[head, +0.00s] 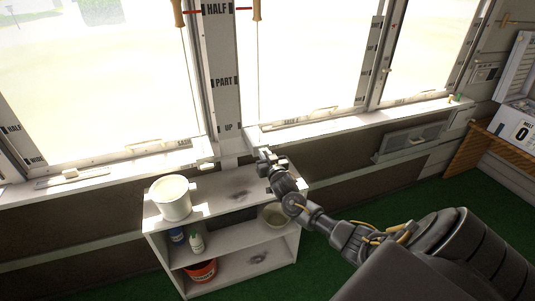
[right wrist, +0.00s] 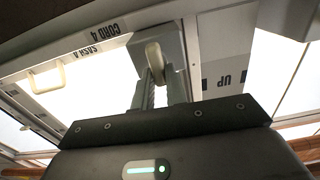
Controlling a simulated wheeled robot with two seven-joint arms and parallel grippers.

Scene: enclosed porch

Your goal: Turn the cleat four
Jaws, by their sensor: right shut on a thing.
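My right gripper (head: 266,158) is at the sill by the post between the left and middle windows. In the right wrist view the gripper (right wrist: 160,78) is shut on a cream, rounded cleat (right wrist: 154,55) set against a pale block. In the head view the cleat is hidden behind my gripper. My left gripper is not in view.
A white shelf unit (head: 151,222) stands below the gripper, with a white bucket (head: 173,192) on top and bottles and an orange tub (head: 202,271) inside. Cords with wooden handles (head: 257,10) hang by the post (head: 223,75), marked HALF, PART and UP. Green floor lies right.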

